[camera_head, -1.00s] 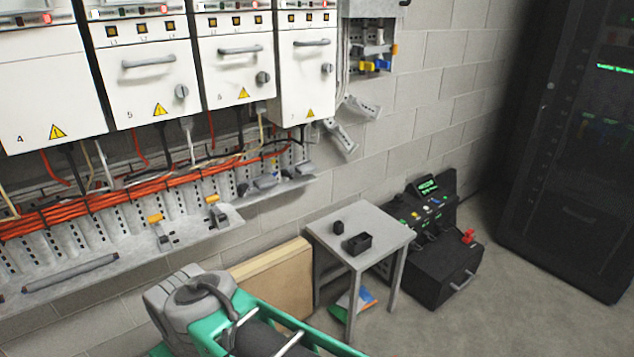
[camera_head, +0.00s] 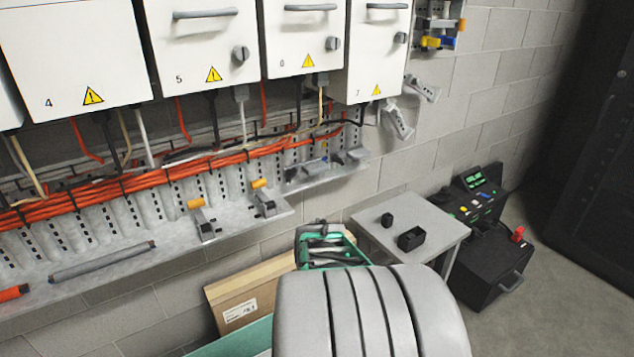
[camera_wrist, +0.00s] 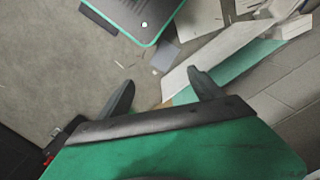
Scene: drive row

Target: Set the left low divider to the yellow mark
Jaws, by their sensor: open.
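Two small upright divider-like brackets stand on the long grey metal tray (camera_head: 165,240) below the cabinets in the head view. The left bracket (camera_head: 206,228) has an orange-yellow tab on top. The right bracket (camera_head: 268,205) has a similar tab. I cannot make out a separate yellow mark on the tray. My gripper (camera_wrist: 160,76) shows in the wrist view with its two dark fingers spread apart and nothing between them. It points down toward the floor, away from the brackets. It does not show in the head view.
My grey arm covers the bottom middle of the head view. Orange cables (camera_head: 150,177) run along the tray's back. A grey bar (camera_head: 102,262) lies at its left. A small table (camera_head: 440,229) and a black case (camera_head: 485,268) stand right. A cardboard box (camera_head: 232,312) leans below.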

